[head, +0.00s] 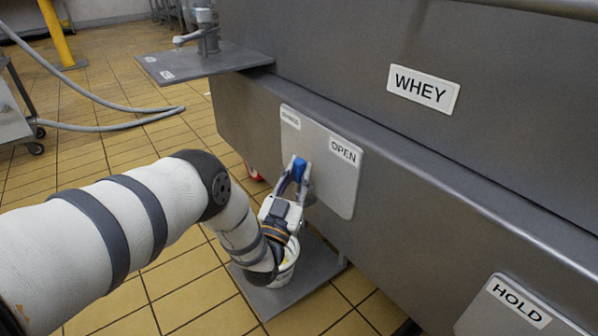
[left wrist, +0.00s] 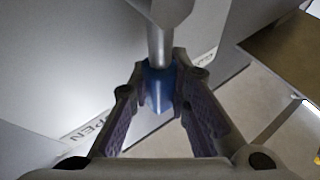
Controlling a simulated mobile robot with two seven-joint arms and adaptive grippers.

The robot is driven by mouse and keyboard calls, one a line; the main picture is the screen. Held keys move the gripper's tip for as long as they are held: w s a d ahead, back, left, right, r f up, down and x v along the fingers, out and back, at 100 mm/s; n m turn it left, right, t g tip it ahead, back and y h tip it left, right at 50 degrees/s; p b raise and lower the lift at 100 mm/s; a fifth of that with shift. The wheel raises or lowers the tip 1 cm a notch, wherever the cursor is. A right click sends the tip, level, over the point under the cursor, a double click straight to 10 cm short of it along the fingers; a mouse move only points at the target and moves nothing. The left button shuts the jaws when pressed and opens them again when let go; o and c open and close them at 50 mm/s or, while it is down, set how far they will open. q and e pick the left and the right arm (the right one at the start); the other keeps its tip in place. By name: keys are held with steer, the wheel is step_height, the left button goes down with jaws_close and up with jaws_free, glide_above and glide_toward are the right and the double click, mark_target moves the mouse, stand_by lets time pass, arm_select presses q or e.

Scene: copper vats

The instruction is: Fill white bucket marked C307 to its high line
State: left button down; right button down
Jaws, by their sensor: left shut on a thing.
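My left gripper (head: 296,180) is shut on a blue handle (head: 299,166) in front of a light plate (head: 335,185) on the side of the grey vat. The plate has an OPEN label on its right and a smaller, unclear label on its left. In the left wrist view, the fingers close on both sides of the blue handle (left wrist: 158,88), which sits on a metal stem (left wrist: 160,42). My right gripper is not in view.
The vat (head: 470,155) bears a WHEY label (head: 423,90). A second plate reading HOLD (head: 520,303) is at lower right. A shelf (head: 190,65) with a tap is behind. A hose (head: 110,127) crosses the tiled floor at left.

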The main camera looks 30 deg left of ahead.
arm_select(q)
steer(key=c, duration=1.5)
jaws_free()
steer(key=v, duration=1.2)
